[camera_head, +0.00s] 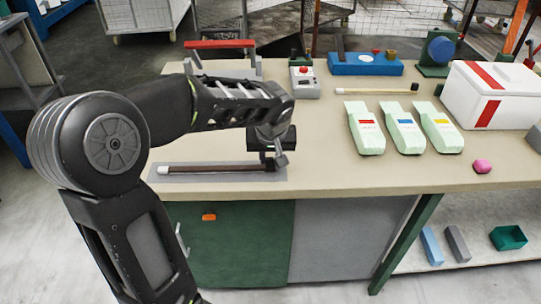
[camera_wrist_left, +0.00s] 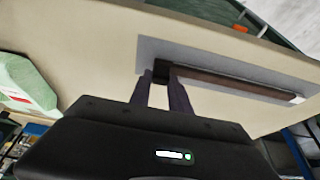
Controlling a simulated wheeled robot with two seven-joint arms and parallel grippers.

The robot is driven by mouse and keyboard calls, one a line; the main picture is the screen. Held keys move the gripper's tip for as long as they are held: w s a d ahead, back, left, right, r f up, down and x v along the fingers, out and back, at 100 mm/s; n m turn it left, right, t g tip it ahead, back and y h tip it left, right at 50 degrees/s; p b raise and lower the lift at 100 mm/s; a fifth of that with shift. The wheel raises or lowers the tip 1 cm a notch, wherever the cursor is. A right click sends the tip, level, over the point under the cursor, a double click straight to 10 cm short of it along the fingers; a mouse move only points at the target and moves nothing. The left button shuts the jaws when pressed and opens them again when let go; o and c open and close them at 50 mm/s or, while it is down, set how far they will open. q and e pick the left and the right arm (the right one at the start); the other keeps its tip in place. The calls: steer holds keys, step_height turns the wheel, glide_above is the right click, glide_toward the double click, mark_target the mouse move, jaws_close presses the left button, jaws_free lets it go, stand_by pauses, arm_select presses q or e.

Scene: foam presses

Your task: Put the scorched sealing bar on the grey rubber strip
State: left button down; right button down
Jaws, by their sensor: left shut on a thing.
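The scorched sealing bar (camera_head: 212,167) is a thin dark brown rod with a white tip at its left end. It lies lengthwise over the grey rubber strip (camera_head: 185,179), near the bench's front edge. My left gripper (camera_head: 271,163) is shut on the bar's right end. In the left wrist view the fingers (camera_wrist_left: 165,84) hold the bar's black end block (camera_wrist_left: 162,69), and the brown rod (camera_wrist_left: 235,83) runs along above the grey strip (camera_wrist_left: 152,50). The bar looks level and very close to the strip; I cannot tell whether it touches all along. My right gripper is out of view.
A pale bar (camera_head: 375,91) with a black end lies farther back. Several pale green devices (camera_head: 364,130), a pink lump (camera_head: 482,167) and a white box (camera_head: 490,95) stand right. A red-handled press (camera_head: 220,45) and a red-button box (camera_head: 304,82) stand behind. Bench right of the strip is clear.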

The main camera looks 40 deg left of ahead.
arm_select(q)
steer(key=shift+f, duration=0.1)
steer(key=c, duration=1.2)
jaws_free()
steer(key=v, duration=1.2)
